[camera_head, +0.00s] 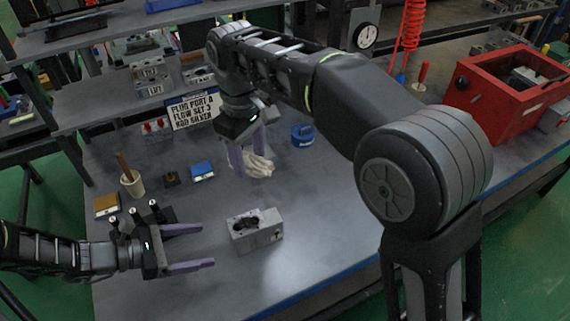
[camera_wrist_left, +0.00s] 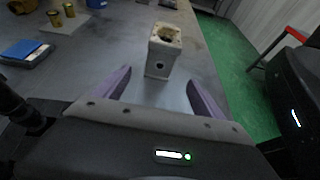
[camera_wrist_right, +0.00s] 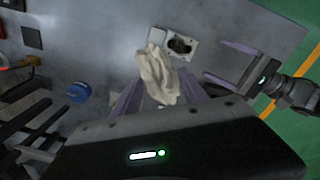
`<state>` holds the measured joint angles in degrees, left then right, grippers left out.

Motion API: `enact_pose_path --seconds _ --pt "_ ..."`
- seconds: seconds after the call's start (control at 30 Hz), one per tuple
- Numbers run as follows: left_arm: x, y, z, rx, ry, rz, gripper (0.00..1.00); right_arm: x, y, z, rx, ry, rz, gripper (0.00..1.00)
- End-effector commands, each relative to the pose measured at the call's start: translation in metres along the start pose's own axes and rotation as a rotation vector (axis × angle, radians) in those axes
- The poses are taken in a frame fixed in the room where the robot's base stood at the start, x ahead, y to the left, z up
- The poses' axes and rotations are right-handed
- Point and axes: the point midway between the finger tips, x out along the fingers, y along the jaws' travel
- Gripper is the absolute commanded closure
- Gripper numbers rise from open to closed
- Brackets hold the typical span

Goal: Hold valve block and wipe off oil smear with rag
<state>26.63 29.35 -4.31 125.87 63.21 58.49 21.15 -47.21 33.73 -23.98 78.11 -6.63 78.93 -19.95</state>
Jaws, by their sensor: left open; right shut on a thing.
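The grey valve block (camera_head: 255,231) sits on the bench with a dark, oily-looking patch on its top. It also shows in the left wrist view (camera_wrist_left: 160,64), ahead of the fingers, and in the right wrist view (camera_wrist_right: 180,46). My left gripper (camera_head: 208,247) is open and empty, left of the block, with its purple fingers pointing toward it and apart from it. My right gripper (camera_head: 248,158) is shut on the cream rag (camera_head: 260,166), which hangs crumpled from the fingers behind the block. The rag also shows in the right wrist view (camera_wrist_right: 157,75).
A blue round container (camera_head: 302,135) stands right of the rag. A sign (camera_head: 193,110), a blue box (camera_head: 202,171) and a cup with a brush (camera_head: 132,182) lie at the back left. A red toolbox (camera_head: 505,92) stands far right. The bench around the block is clear.

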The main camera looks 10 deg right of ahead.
Motion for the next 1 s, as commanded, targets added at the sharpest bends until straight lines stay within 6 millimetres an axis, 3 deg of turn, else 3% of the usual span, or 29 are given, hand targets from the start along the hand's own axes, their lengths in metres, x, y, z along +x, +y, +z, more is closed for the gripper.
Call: enact_pose_path --seconds 0.1,0.3,0.77,1.0 --pt "0.0 0.0 0.0 0.0 0.0 0.0 0.2 -0.013 -0.004 0.004 -0.164 0.006 0.0 0.82" --pt "0.0 0.0 0.0 0.0 0.0 0.0 0.2 -0.016 -0.009 0.012 -0.363 0.01 -0.001 0.82" --pt "0.002 0.0 0.0 0.0 0.0 -0.001 0.2 -0.015 -0.008 0.012 -0.395 0.012 0.0 0.82" --pt "0.021 -0.001 0.0 -0.001 -0.002 -0.002 0.2 -0.015 -0.008 0.012 -0.395 0.012 0.0 0.82"
